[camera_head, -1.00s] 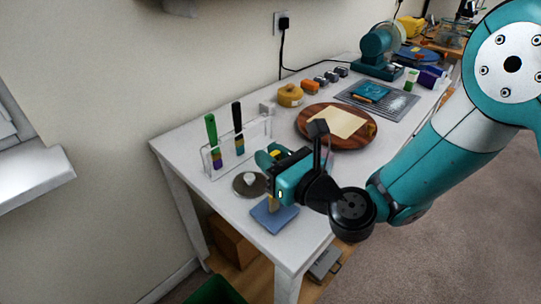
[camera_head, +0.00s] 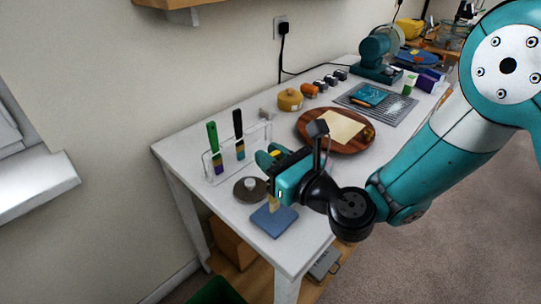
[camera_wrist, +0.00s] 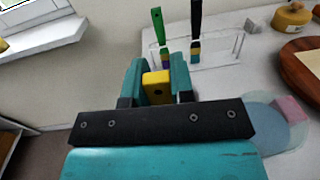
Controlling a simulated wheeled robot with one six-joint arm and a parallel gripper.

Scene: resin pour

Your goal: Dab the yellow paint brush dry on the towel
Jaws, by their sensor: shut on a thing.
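My gripper (camera_head: 268,160) is shut on the yellow paint brush (camera_head: 276,153), whose yellow handle also shows between the fingers in the wrist view (camera_wrist: 156,86). In the head view the brush's tan bristles (camera_head: 273,202) point down over the blue folded towel (camera_head: 274,221) at the table's front edge. They overlap the towel's far part in the picture; I cannot tell whether they touch it. The towel is hidden in the wrist view.
A clear rack (camera_head: 237,150) holds a green and a black brush behind my gripper. A round dark dish (camera_head: 250,189) with a pale lump is beside the towel. A round wooden board (camera_head: 357,145) lies to the right.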

